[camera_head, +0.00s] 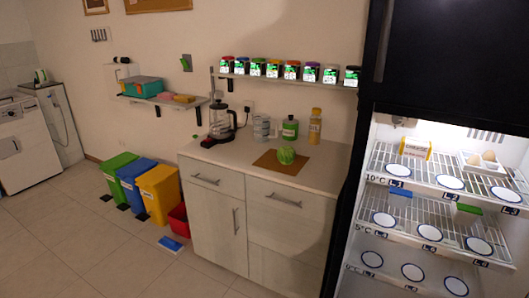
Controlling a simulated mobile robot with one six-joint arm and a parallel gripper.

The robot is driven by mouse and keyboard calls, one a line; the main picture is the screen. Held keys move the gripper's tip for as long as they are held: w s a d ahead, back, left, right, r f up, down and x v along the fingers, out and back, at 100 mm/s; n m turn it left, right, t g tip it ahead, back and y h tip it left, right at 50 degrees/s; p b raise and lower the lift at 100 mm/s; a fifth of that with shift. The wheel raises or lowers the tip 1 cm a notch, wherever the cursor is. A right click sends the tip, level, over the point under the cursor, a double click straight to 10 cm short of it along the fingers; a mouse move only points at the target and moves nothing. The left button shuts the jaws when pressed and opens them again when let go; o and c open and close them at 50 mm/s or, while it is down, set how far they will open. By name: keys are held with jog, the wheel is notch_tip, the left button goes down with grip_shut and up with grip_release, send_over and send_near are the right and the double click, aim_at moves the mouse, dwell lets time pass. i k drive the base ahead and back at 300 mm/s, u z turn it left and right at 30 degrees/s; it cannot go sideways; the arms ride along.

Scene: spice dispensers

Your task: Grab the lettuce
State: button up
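The lettuce (286,155) is a round, bright green head. It sits on a brown board (268,163) on top of the light wooden counter (325,172), near the middle of the view. Nothing covers it. My gripper and arm are not in view.
A French press (222,122), a can (261,128), a green container (290,129) and a bottle (315,126) stand behind the board. A shelf (290,81) of spice jars hangs above. An open, lit fridge (440,200) is on the right.

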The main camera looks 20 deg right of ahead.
aim_at(286, 154)
jog(key=u, duration=0.8)
jog(key=i, duration=1)
jog(key=u, duration=0.6)
